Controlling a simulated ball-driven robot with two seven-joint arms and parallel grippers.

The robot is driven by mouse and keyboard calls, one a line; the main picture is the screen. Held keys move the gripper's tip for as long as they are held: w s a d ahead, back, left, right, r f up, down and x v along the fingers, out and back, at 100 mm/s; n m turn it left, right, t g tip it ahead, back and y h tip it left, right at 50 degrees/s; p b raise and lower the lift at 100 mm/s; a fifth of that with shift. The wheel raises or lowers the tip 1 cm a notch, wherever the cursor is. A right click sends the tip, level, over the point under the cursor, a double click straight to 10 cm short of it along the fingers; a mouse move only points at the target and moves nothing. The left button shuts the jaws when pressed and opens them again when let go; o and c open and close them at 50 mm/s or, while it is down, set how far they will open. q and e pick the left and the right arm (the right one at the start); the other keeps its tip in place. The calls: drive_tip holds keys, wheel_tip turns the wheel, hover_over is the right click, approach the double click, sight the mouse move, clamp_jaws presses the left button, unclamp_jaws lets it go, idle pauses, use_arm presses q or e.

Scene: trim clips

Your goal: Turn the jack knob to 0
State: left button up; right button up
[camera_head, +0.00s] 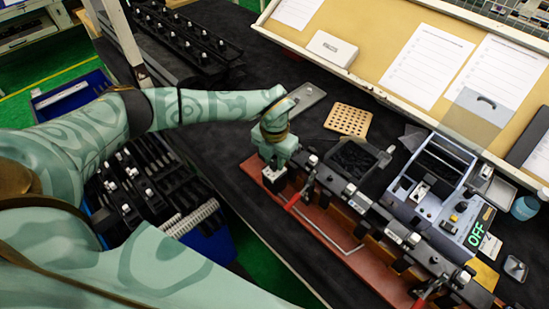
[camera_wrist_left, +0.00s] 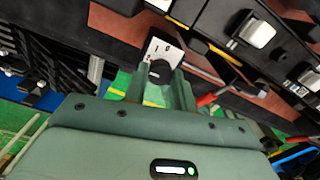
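The jack knob (camera_wrist_left: 160,71) is a small black round knob beside a white plate (camera_wrist_left: 163,49) with dark marks, too small to read for certain. In the head view, the white plate (camera_head: 274,175) shows at the left end of the red-brown fixture. My left gripper (camera_head: 277,158) is right over it, pointing down. In the left wrist view, the fingers of my left gripper (camera_wrist_left: 160,80) stand apart, one on each side of the knob. Whether they touch it I cannot tell. The knob's pointer direction is not clear. My right gripper is not in view.
The red-brown fixture (camera_head: 312,232) carries a dark rail with clips and red-handled clamps. A grey device (camera_head: 428,193) with a green OFF display stands to its right. A perforated tan block (camera_head: 348,120) and a dark bin (camera_head: 355,160) lie behind. Bare dark table lies left of the fixture.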

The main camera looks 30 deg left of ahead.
use_arm(q)
drive_tip(key=shift+m, duration=0.5)
drive_tip(key=m+p, duration=0.1)
drive_tip(key=m, duration=0.2)
drive_tip(key=shift+w+r, duration=0.1)
drive_tip(key=m, duration=0.4)
drive_tip(key=m+p, duration=0.1)
drive_tip(key=m, duration=0.4)
drive_tip(key=shift+m, duration=2.4)
drive_tip(key=o, duration=1)
